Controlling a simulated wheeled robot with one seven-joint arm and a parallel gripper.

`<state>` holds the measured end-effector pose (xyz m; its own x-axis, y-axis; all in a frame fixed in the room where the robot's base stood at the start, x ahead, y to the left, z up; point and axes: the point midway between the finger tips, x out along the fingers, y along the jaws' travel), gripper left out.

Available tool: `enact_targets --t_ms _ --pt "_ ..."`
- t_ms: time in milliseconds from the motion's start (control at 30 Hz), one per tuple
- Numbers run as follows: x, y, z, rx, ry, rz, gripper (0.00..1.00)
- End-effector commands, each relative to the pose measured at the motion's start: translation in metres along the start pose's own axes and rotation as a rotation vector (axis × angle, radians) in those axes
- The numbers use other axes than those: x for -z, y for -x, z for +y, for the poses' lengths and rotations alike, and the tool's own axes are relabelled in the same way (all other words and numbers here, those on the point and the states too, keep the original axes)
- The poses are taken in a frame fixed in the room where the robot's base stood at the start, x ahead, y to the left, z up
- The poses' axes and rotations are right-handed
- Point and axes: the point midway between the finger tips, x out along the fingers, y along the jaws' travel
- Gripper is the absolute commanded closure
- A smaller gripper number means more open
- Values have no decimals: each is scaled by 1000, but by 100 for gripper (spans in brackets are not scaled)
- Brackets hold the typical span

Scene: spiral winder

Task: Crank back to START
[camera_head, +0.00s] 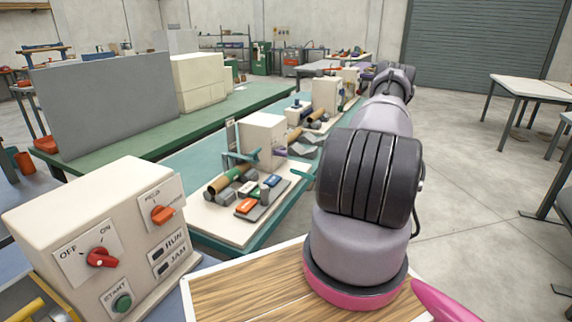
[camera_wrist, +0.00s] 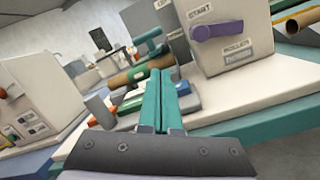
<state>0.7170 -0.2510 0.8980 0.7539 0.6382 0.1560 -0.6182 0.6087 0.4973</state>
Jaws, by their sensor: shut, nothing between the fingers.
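The winder's cream box (camera_wrist: 225,65) stands at the upper right in the wrist view. A purple crank (camera_wrist: 217,30) is on its face, its arm lying to the right, roughly level in the picture. A START label (camera_wrist: 200,11) sits above the crank's left end, and a ROLLER label (camera_wrist: 237,46) sits below it. My gripper (camera_wrist: 160,75) has its teal fingers together, empty, left of the crank and apart from it.
A control box (camera_head: 95,235) with a red OFF/ON knob (camera_head: 101,257) and green button (camera_head: 122,302) stands at front left. Rolls and coloured blocks (camera_head: 250,203) lie before the winder. More machines (camera_head: 327,95) stand farther along the bench. Open floor (camera_head: 460,190) lies right of my arm.

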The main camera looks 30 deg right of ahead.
Motion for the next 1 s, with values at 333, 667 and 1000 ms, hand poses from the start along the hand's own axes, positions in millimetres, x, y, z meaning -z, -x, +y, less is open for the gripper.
enact_targets --t_ms 333,667,1000 --pt "36 29 -33 135 -109 -139 100" --pt "29 -26 -40 131 -107 -135 100" --pt "1 -68 -50 135 -104 -137 100"
